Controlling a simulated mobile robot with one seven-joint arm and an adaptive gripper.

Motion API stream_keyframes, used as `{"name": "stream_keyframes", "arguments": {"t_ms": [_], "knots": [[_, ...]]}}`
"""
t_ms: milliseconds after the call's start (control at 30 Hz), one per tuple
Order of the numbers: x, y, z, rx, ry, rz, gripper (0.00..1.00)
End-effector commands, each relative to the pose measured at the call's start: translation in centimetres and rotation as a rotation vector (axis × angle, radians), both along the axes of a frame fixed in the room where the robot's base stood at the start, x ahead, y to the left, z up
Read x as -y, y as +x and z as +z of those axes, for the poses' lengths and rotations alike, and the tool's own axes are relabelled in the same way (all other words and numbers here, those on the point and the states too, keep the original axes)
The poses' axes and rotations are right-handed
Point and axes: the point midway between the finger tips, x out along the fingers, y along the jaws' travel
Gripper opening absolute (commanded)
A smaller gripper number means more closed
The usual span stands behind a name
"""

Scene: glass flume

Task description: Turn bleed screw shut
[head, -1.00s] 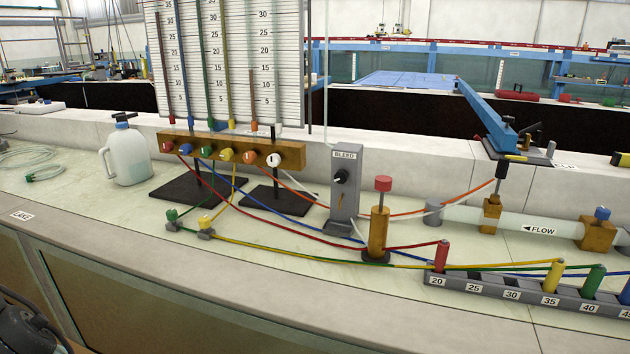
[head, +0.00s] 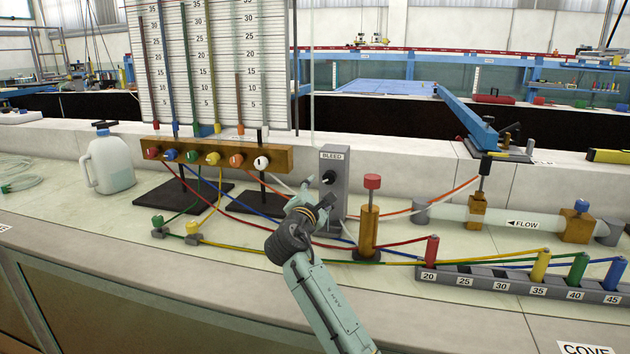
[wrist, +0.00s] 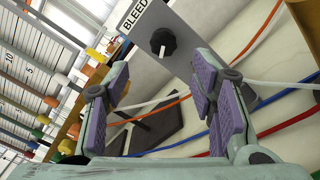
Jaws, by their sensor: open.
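The bleed screw is a small black knob (head: 328,177) on the front of a grey upright block (head: 338,162) labelled BLEED. In the wrist view the knob (wrist: 162,40) shows a white mark pointing down. My gripper (head: 306,194) is in front of and just left of the block in the head view, close to the knob. In the wrist view my gripper (wrist: 160,78) is open and empty, its purple-padded fingers apart. The knob appears beyond the fingertips, between them, and no contact shows. The block is tilted in the wrist view.
A brass post with a red cap (head: 371,195) stands just right of the block. A brown manifold (head: 215,155) with coloured knobs is to the left. Coloured tubes (head: 405,210) cross the bench around my arm. A white jug (head: 108,162) stands far left.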

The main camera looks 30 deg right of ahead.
Motion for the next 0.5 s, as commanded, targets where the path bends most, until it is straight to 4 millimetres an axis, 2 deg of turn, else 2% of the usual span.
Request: {"name": "stream_keyframes", "arguments": {"t_ms": [167,500], "knots": [[1.6,0.5,0.0,-0.012,-0.004,-0.015,0.51],[6.1,4.5,0.1,-0.011,-0.002,-0.012,0.51]]}}
